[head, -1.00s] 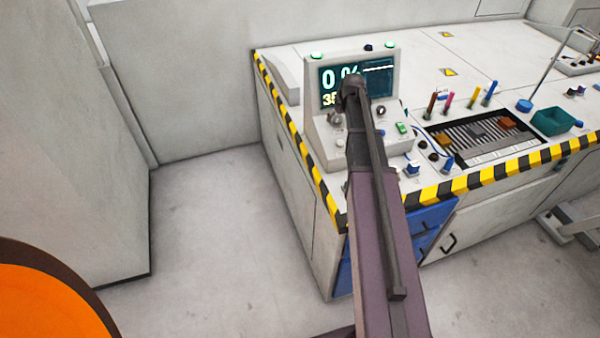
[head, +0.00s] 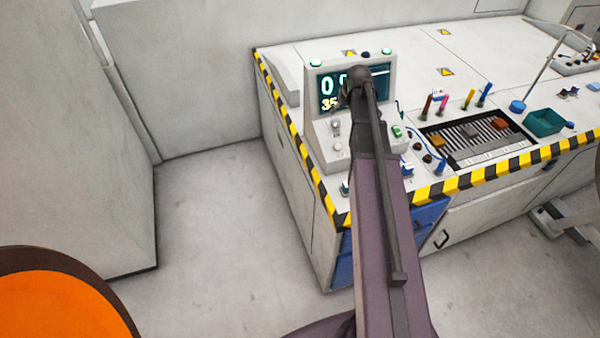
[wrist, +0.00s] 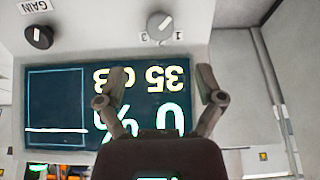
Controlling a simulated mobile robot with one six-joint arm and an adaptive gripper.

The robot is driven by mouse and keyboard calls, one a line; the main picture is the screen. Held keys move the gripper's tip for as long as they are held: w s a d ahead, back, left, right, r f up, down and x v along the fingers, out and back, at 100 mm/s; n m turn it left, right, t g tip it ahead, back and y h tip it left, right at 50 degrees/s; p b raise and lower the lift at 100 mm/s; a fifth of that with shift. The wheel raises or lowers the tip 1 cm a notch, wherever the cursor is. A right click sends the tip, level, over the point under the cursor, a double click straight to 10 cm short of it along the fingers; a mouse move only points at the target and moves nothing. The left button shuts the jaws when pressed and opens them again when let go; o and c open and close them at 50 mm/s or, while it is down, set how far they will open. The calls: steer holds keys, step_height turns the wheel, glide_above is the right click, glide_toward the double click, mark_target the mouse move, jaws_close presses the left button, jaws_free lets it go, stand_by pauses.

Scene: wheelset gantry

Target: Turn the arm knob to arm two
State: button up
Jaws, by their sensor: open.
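The grey console (head: 312,122) stands at the left end of the bench. Its light-grey round knob (wrist: 160,26), with the marks 1 and 3 beside it, is at the top middle of the wrist view, which shows the panel upside down. In the head view this appears to be the pale knob (head: 336,125) below the screen. Its exact pointer direction is hard to tell. My gripper (wrist: 159,84) is open and empty, its two fingers apart in front of the screen (wrist: 70,105). The knob lies beyond the fingertips, apart from them. In the head view my arm hides part of the console.
A dark knob (wrist: 39,37) labelled GAIN sits beside the light one. Another small pale knob (head: 338,147) is lower on the console. Pens, a teal tray (head: 544,122) and a slatted recess (head: 475,138) lie to the right. Floor left of the bench is clear.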

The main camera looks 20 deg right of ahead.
steer(key=shift+p+v, duration=2.1)
steer(key=shift+v, duration=0.5)
steer(key=s+a+f+g+b, duration=0.2)
steer(key=s+a+f+b, duration=0.3)
steer(key=s+a, duration=0.4)
steer(key=s+a+f+g+b, duration=0.2)
steer(key=s+a+f+b, duration=0.2)
steer(key=s+a, duration=0.5)
steer(key=shift+a+f+b, duration=0.35)
steer(key=shift+a+f, duration=0.7)
steer(key=shift+a, duration=0.75)
steer(key=shift+a, duration=0.1)
steer(key=shift+s+a+g, duration=0.15)
steer(key=shift+s+a, duration=0.25)
steer(key=shift+s, duration=0.3)
steer(key=shift+s+a+g, duration=0.15)
steer(key=shift+s+a, duration=0.3)
steer(key=shift+s, duration=0.25)
